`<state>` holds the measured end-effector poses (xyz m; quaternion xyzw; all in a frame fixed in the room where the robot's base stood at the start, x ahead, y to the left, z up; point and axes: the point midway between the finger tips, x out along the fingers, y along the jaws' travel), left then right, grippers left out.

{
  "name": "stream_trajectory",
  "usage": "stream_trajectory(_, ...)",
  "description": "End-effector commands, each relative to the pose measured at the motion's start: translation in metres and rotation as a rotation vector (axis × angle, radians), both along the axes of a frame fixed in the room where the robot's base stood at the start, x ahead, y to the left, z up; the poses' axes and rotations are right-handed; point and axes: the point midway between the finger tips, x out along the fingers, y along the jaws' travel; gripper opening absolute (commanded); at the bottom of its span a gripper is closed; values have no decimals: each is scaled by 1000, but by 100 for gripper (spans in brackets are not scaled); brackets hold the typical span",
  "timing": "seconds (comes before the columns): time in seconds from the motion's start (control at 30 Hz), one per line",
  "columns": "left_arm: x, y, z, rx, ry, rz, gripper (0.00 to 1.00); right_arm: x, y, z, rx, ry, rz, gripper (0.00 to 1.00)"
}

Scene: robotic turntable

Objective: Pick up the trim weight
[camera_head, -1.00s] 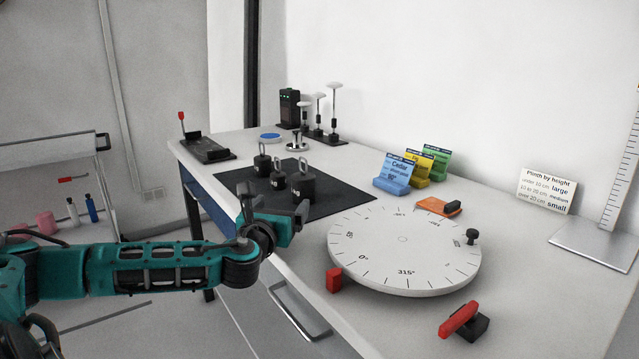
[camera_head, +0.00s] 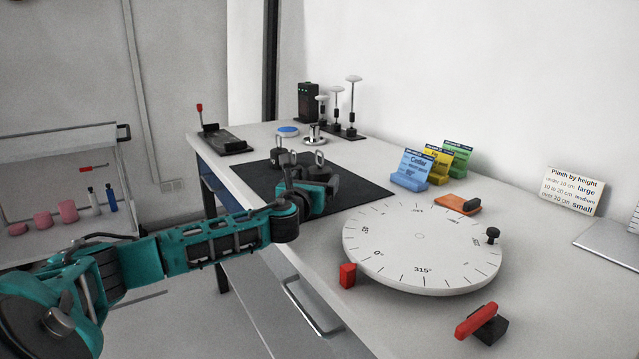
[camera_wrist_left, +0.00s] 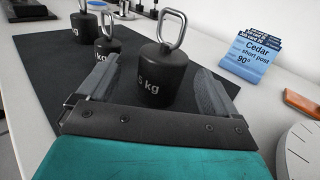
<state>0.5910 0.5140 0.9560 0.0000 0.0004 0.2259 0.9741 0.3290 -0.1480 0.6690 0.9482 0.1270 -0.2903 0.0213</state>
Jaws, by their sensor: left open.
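Black weights with metal loop handles stand on a black mat (camera_head: 355,185); which one is the trim weight I cannot tell. The nearest weight (camera_wrist_left: 163,78), with a partly readable kg label, stands upright between the two fingers of my left gripper (camera_wrist_left: 152,82) in the left wrist view. The fingers are open and apart from it. Two more weights, a middle one (camera_wrist_left: 107,46) and a far one (camera_wrist_left: 97,5), stand beyond to the left. In the head view my left gripper (camera_head: 318,186) hides part of the weights. My right gripper is not in view.
A white turntable dial (camera_head: 420,245) lies right of the mat, with a red block (camera_head: 347,275) at its edge. Coloured cards (camera_head: 414,168) stand behind. A black tray (camera_head: 222,140) and thin posts (camera_head: 352,105) are farther back.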

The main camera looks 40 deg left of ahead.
Motion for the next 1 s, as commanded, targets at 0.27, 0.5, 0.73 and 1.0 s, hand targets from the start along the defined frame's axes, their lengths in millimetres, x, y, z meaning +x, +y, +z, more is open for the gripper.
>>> stream_trajectory(0.27, 32, 12, 4, -2, -2, 2, 93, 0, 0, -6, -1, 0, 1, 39)
stream_trajectory(0.5, 40, 16, 4, 0, -1, 0, 93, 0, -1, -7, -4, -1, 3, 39)
stream_trajectory(0.73, 40, 16, 4, 0, -1, 0, 85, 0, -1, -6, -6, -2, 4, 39)
stream_trajectory(1.0, 39, 16, 4, 0, -1, 1, 59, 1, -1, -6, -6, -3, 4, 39)
